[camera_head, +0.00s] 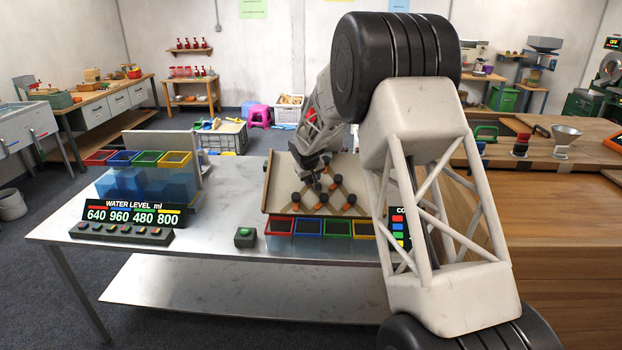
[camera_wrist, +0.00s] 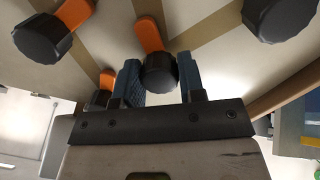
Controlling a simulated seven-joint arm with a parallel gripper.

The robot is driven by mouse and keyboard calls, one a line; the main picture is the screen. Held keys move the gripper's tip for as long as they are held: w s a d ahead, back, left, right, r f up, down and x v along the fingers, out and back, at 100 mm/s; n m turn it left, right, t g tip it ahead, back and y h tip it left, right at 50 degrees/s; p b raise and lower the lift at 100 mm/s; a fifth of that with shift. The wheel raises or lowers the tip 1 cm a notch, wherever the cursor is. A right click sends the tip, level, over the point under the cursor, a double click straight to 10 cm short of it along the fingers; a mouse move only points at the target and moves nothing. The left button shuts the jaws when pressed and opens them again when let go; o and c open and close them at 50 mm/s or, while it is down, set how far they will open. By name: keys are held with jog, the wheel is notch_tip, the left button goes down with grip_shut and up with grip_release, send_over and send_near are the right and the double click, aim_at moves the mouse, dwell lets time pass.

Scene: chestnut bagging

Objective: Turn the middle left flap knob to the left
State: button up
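The sloped board (camera_head: 275,190) on the metal table carries several black knobs on orange flaps. In the head view my gripper (camera_head: 313,182) is low over the board, at the left of its middle row, and largely covers the knob there. In the wrist view a black knob (camera_wrist: 160,75) with an orange flap (camera_wrist: 149,34) sits between the two blue fingers of my gripper (camera_wrist: 161,80). Both fingers appear close against its sides; whether they press on it cannot be told. Other black knobs (camera_wrist: 42,39) stand apart from the fingers.
Red, blue and green bins (camera_head: 308,227) stand under the board's front edge. Further left are colour-rimmed water tanks (camera_head: 128,183) and a water level display (camera_head: 132,214). The table between is clear.

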jog(key=c, duration=0.4)
jog(key=shift+m, duration=0.4)
jog(key=m, duration=0.5)
jog(key=shift+m, duration=0.4)
jog(key=m, duration=0.4)
jog(key=shift+y, duration=0.3)
jog(key=m, duration=0.4)
jog(key=shift+m, duration=0.4)
jog(key=o, duration=0.9)
